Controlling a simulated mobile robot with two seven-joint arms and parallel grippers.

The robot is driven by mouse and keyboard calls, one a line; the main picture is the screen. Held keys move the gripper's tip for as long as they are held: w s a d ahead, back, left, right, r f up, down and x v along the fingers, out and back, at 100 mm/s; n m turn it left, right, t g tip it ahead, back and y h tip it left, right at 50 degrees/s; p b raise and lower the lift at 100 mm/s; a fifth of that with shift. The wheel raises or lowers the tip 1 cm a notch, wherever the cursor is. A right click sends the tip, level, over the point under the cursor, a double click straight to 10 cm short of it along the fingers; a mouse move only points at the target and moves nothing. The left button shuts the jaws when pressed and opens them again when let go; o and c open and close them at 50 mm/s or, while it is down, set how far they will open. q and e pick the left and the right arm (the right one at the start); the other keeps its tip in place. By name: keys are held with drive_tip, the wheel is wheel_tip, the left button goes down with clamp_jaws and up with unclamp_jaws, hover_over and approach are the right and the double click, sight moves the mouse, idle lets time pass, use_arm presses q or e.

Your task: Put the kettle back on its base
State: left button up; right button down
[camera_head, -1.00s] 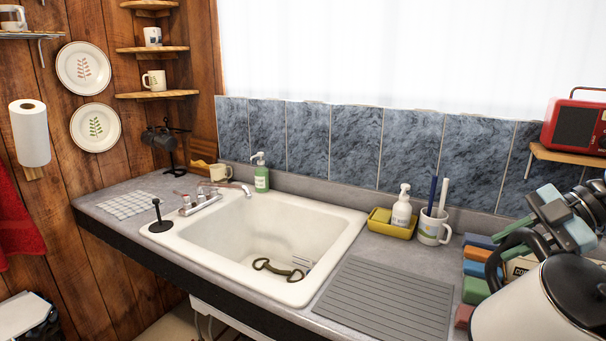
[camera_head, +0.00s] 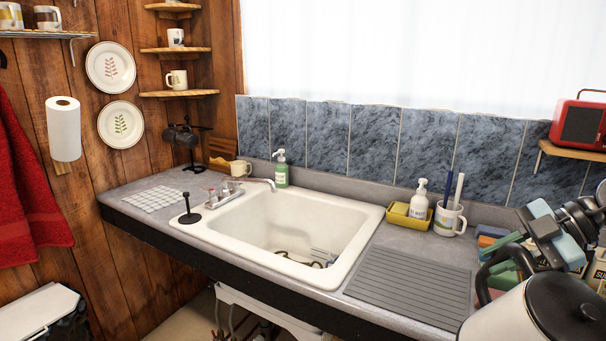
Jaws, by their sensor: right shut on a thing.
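The kettle (camera_head: 500,318) is white with a dark lid and a black handle, at the lower right. The picture's edge cuts off its lower part. My right gripper (camera_head: 540,238) is shut on the kettle's handle, above the kettle's body. The kettle looks roughly upright. I do not see a kettle base in this view, and what is under the kettle is out of frame. My left gripper is not in view.
The counter has a white sink (camera_head: 290,235) and a grey ribbed drainer mat (camera_head: 412,290). A yellow tray (camera_head: 398,214) and a mug (camera_head: 448,219) with upright items stand behind the mat. Several coloured boxes are partly hidden behind my right gripper. A red radio (camera_head: 580,125) sits on a shelf.

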drive_tip(key=s+a+f+m+t, duration=0.2)
drive_tip(key=s+a+f, duration=0.2)
drive_tip(key=a+f, duration=1)
drive_tip(key=shift+s+a+h, duration=0.15)
drive_tip(key=shift+a+h, duration=0.25)
drive_tip(key=shift+a, duration=0.45)
drive_tip(key=shift+d+f+m, duration=0.1)
drive_tip(key=shift+m, duration=0.2)
drive_tip(key=shift+d+f, duration=0.15)
drive_tip(key=shift+d, duration=0.4)
